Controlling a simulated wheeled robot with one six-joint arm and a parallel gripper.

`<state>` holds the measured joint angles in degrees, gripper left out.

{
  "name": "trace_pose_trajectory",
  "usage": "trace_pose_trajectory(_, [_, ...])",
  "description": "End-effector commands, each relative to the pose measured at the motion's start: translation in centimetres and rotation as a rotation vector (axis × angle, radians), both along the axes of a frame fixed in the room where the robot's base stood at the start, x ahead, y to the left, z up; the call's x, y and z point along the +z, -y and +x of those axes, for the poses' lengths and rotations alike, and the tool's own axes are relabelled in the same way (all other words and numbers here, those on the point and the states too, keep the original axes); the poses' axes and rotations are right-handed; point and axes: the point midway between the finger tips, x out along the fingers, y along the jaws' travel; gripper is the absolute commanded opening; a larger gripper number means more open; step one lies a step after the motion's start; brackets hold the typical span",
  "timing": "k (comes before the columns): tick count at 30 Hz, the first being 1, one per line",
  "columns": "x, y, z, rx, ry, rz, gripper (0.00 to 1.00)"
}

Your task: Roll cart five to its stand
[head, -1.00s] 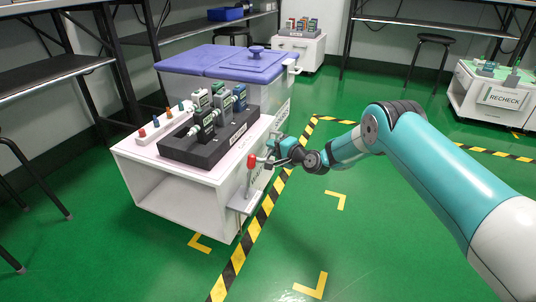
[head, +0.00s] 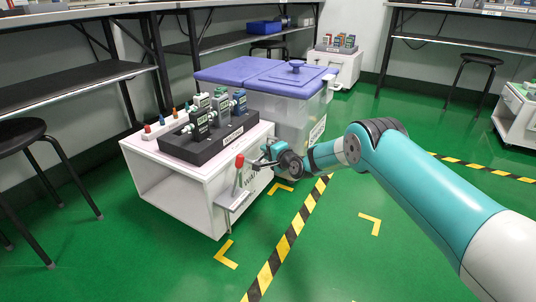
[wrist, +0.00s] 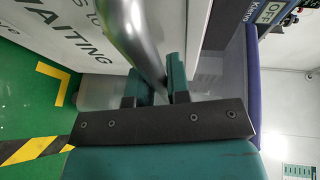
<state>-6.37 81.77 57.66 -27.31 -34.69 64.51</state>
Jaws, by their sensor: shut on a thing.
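A white cart (head: 172,200) stands at left centre in the head view, with a black rack (head: 215,145) of several testers on its top. Its side in the wrist view (wrist: 75,30) bears lettering that reads partly "WAITING". I cannot read a number on it. My gripper (head: 266,160) is at the cart's right side and shut on its curved metal handle (wrist: 135,35), which passes between the teal fingers in the wrist view. A red-knobbed lever (head: 239,162) stands upright beside my gripper. Yellow floor corner marks lie near the cart's front (head: 225,255) and right (head: 281,187).
A clear bin (head: 300,115) with a blue lid stands right behind the cart. Black stools (head: 22,132) and shelving (head: 70,85) are at left. Other white carts stand at the back (head: 335,68) and right edge (head: 520,118). Striped tape (head: 290,238) crosses open green floor.

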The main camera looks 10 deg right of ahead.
Motion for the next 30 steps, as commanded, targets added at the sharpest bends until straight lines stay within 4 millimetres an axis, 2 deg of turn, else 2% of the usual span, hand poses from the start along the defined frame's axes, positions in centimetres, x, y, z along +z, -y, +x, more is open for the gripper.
trace_pose_trajectory(1, [-0.1, -0.4, -0.2, 0.008, -0.004, 0.003, 0.00])
trace_pose_trajectory(17, [0.0, -0.1, 0.1, 0.000, -0.002, 0.006, 0.00])
trace_pose_trajectory(18, [0.0, -0.1, 0.1, 0.000, -0.002, 0.006, 0.24])
trace_pose_trajectory(21, [0.0, 0.1, 0.2, -0.003, -0.002, 0.004, 0.42])
trace_pose_trajectory(30, [0.1, 0.8, 0.1, -0.011, -0.002, 0.001, 0.42])
